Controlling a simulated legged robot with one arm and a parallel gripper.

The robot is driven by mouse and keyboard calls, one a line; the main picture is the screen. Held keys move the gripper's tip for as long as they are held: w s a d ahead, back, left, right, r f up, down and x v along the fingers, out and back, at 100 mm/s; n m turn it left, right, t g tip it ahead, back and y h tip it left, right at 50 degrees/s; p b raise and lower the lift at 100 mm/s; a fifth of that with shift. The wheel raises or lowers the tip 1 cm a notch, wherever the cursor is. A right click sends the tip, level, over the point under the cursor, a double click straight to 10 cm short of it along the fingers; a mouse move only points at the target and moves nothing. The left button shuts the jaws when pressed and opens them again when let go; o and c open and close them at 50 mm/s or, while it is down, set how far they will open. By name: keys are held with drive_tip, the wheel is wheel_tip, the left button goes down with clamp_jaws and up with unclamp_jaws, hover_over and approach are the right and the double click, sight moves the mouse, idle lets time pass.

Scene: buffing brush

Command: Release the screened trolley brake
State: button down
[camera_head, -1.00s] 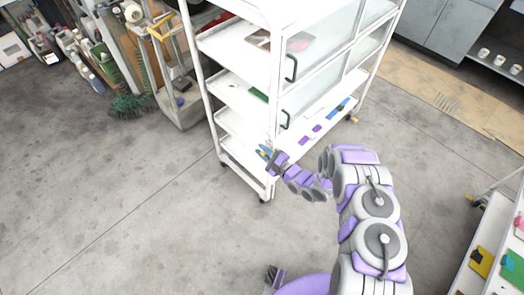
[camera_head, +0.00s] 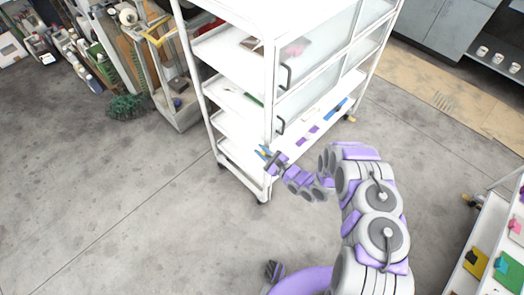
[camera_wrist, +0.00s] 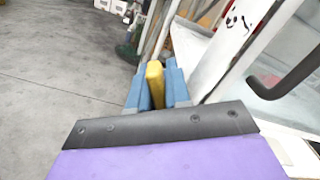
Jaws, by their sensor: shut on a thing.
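The white trolley (camera_head: 205,95) with shelves and glass screens stands upright in the upper middle of the head view. My gripper (camera_head: 264,153) is low beside its near corner post. In the wrist view my gripper's two blue fingers (camera_wrist: 155,88) are shut on a yellow bar-like piece (camera_wrist: 155,82). I cannot tell whether this piece is the brake or what it joins. A white post of the trolley (camera_wrist: 232,45) is close on the right of the fingers. A dark caster (camera_head: 262,198) is under the near corner, below my gripper.
A black door handle (camera_wrist: 290,78) is close on the right in the wrist view. Another white trolley (camera_head: 480,225) with coloured items stands at the right edge. Brooms and a green brush (camera_head: 126,106) are at the upper left. Open concrete floor (camera_head: 120,210) lies left and in front.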

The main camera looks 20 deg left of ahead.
drive_tip(key=c, duration=1.2)
unclamp_jaws()
drive_tip(key=shift+f, duration=0.1)
drive_tip(key=shift+o, duration=0.2)
drive_tip(key=p+v, duration=0.1)
drive_tip(key=v, duration=1.6)
drive_tip(key=shift+d, duration=0.15)
